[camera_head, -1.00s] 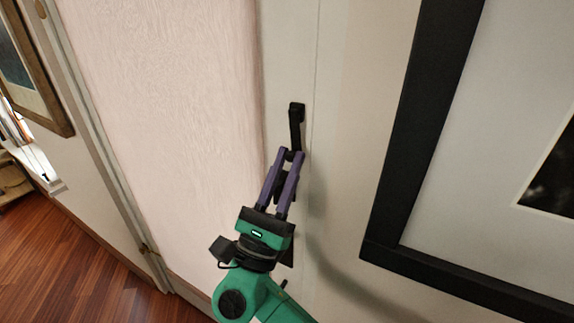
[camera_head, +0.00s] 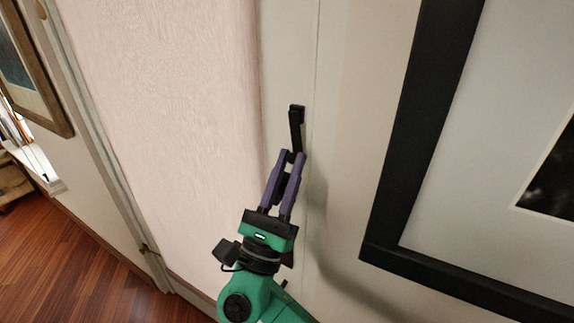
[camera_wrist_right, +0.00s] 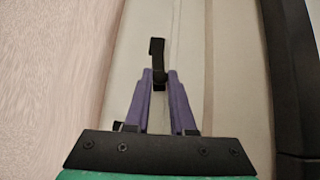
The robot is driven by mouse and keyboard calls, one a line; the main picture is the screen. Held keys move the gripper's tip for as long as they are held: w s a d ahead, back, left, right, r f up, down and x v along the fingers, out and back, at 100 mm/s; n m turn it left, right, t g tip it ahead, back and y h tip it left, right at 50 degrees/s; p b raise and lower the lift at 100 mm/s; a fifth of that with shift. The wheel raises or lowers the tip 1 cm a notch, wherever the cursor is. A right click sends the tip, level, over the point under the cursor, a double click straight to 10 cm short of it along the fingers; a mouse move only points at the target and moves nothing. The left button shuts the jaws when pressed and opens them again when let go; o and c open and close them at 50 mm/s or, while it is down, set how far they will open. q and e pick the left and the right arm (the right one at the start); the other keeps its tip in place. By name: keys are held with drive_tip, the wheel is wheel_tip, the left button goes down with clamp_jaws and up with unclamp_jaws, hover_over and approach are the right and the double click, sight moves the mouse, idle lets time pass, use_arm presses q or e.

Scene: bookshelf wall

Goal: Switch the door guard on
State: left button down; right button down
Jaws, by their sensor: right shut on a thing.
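The door guard is a small black bar (camera_head: 296,122) on the pale door frame, right of the pinkish textured door (camera_head: 170,120). In the head view its upper end points up and its lower end meets my fingertips. My right gripper (camera_head: 292,156) is shut on the guard's lower end, with its purple fingers close together around it. In the right wrist view the guard (camera_wrist_right: 157,52) rises above the fingertips (camera_wrist_right: 159,78). The fingers hide part of its lower end. My left gripper is in neither view.
A large black picture frame (camera_head: 411,130) hangs on the wall close to the right of the arm. A smaller framed picture (camera_head: 50,110) hangs at the far left. Wooden floor (camera_head: 70,265) shows at lower left.

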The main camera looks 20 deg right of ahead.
drive_tip(key=shift+s+d+r+n+t+y+p, duration=0.45)
drive_tip(key=shift+n+t+y+p, duration=0.65)
drive_tip(key=shift+n+y, duration=1.05)
drive_tip(key=shift+s+d+r+n+t+y+p, duration=0.2)
drive_tip(key=shift+s+d+n+t+y+p, duration=0.35)
drive_tip(key=shift+n+y+p, duration=1.5)
drive_tip(key=shift+s+d+r+n+t+y+p, duration=0.4)
drive_tip(key=shift+n+t+y+p, duration=0.8)
drive_tip(key=shift+n, duration=1.6)
drive_tip(key=shift+s+a+y+b, duration=0.15)
drive_tip(key=shift+y+b, duration=0.15)
drive_tip(key=shift+b, duration=0.15)
drive_tip(key=shift+f, duration=0.1)
